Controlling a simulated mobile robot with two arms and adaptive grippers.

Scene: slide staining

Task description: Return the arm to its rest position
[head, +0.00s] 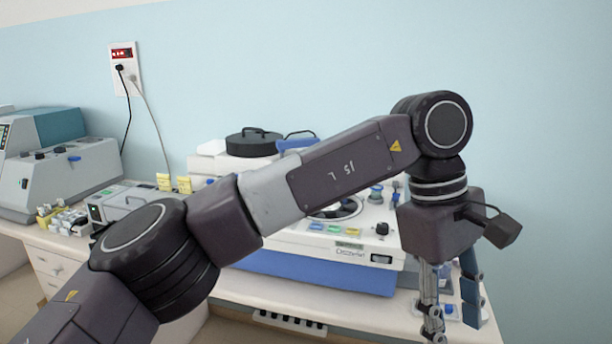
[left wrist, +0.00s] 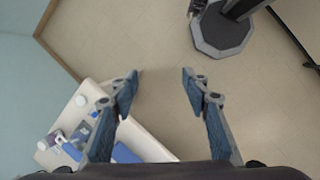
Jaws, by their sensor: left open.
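My left arm (head: 345,165) comes in from the lower left of the head view and stretches across to the right, in front of the bench. My left gripper (head: 450,305) hangs downward at the right end of the bench, above its front right part. In the left wrist view the left gripper (left wrist: 158,92) is open, with its two blue-padded fingers wide apart and nothing between them. Below the fingers is bare floor (left wrist: 165,115) and the bench corner. My right gripper is in neither view.
A white staining machine with a blue base (head: 320,272) stands on the bench (head: 232,285), partly hidden behind my arm. Grey instruments (head: 70,165) and small yellow-labelled items stand at the left. A wall socket (head: 125,68) has cables plugged in. The wall at the right is clear.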

